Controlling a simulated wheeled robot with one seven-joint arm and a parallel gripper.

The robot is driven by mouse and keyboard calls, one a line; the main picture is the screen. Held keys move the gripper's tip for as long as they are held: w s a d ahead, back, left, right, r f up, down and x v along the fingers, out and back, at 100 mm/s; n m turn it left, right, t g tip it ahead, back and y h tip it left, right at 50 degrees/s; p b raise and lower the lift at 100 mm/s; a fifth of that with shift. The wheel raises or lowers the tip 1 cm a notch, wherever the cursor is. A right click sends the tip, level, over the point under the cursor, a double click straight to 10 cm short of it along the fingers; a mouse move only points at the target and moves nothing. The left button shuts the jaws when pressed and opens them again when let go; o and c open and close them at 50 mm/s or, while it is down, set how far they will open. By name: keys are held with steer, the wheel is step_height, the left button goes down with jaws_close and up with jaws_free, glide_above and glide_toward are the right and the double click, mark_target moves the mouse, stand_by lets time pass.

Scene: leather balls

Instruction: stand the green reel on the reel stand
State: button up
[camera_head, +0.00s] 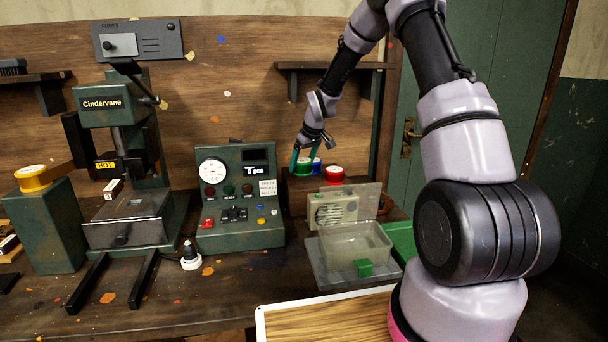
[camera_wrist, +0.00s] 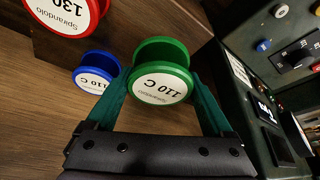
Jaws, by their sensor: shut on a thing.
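The green reel (camera_head: 303,168) is at the back of the bench, beside the control box. I cannot tell whether the reel touches the wood below. A green pedestal (camera_head: 48,235) at the far left, perhaps the reel stand, carries a yellow reel (camera_head: 35,176).
A blue reel (camera_wrist: 95,72) and a red reel (camera_head: 334,175) are close to the green one. The control box (camera_head: 240,215) and the press (camera_head: 122,205) stand between there and the pedestal. A clear bin (camera_head: 355,247) and a framed wooden board (camera_head: 325,318) are in front.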

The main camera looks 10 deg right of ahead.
mark_target(302, 183)
steer(key=shift+f, duration=2)
steer(key=shift+f, duration=0.1)
steer(key=o, duration=1.3)
steer(key=shift+c, duration=0.2)
steer(key=s+d+r+m+t+h, duration=0.1)
steer(key=s+d+r+m, duration=0.15)
steer(key=s+r, duration=0.95)
steer(key=s+d+r+m+t, duration=0.1)
steer(key=s+d+r+m, duration=0.15)
steer(key=s+r, duration=0.9)
steer(key=s+r+m, duration=0.2)
steer(key=s+r, duration=0.2)
steer(key=s, duration=0.4)
steer(key=s+d+r+m+t, duration=0.1)
steer(key=s+r+m, duration=0.2)
steer(key=s+r, duration=0.2)
steer(key=s, duration=0.3)
steer(key=shift+d+r+y, duration=0.25)
steer(key=shift+r+y, duration=0.05)
steer(key=shift+y, duration=0.1)
